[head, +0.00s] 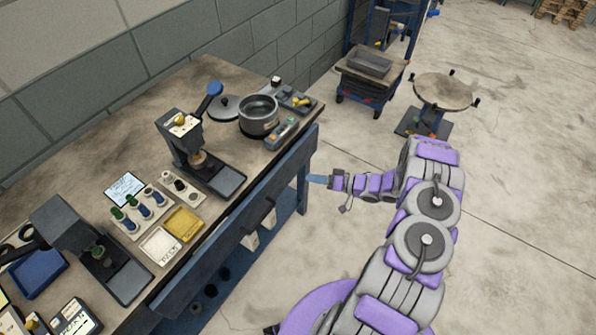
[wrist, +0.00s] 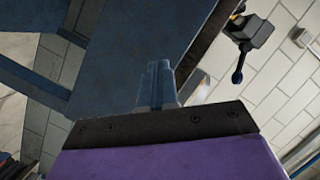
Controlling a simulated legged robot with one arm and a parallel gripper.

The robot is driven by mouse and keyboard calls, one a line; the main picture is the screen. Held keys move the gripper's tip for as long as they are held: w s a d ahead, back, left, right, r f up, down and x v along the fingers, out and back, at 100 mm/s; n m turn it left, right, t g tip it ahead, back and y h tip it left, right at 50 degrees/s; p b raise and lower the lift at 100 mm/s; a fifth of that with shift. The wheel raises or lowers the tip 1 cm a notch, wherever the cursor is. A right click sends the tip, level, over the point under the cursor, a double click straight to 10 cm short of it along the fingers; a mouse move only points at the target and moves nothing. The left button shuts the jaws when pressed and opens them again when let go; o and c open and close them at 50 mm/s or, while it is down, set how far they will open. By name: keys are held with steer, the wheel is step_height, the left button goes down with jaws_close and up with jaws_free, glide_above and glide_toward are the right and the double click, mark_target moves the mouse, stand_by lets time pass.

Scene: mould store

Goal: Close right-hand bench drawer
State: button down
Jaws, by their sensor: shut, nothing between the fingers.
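The workbench (head: 83,155) runs diagonally across the left of the head view. Its long dark blue front (head: 240,222) faces the open floor, and the right-hand drawer is on this side. I cannot make out a separate drawer edge or a gap, so how far it stands out is unclear. My gripper (head: 316,180) is shut and empty, with its blue fingers at the right end of the bench front. In the wrist view the shut fingers (wrist: 158,84) point at a broad dark blue panel (wrist: 145,40); whether they touch it I cannot tell.
On the bench stand a pot (head: 258,115), a press (head: 190,140), a second press (head: 90,250) and small trays. A trolley (head: 370,70) and a round stand (head: 442,92) are beyond my arm.

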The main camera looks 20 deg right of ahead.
steer(key=s+d+f+m+t+h, duration=0.25)
steer(key=d+f+m+t, duration=0.35)
steer(key=m, duration=0.5)
steer(key=g+b, duration=0.1)
steer(key=g, duration=0.1)
glide_toward(294, 166)
steer(key=shift+t, duration=0.3)
steer(key=x, duration=0.2)
steer(key=b+x, duration=0.1)
steer(key=x, duration=0.1)
steer(key=b+x, duration=0.1)
steer(key=x, duration=0.1)
steer(key=shift+w+a+f, duration=0.15)
steer(key=shift+f, duration=0.25)
steer(key=shift+w+a, duration=0.15)
steer(key=shift+a, duration=0.35)
steer(key=shift+d, duration=0.25)
steer(key=shift+w, duration=0.25)
steer(key=x, duration=0.3)
steer(key=shift+w+a, duration=0.2)
steer(key=shift+w, duration=0.05)
steer(key=shift+r, duration=0.2)
steer(key=shift+a+y, duration=0.1)
steer(key=shift+y, duration=0.15)
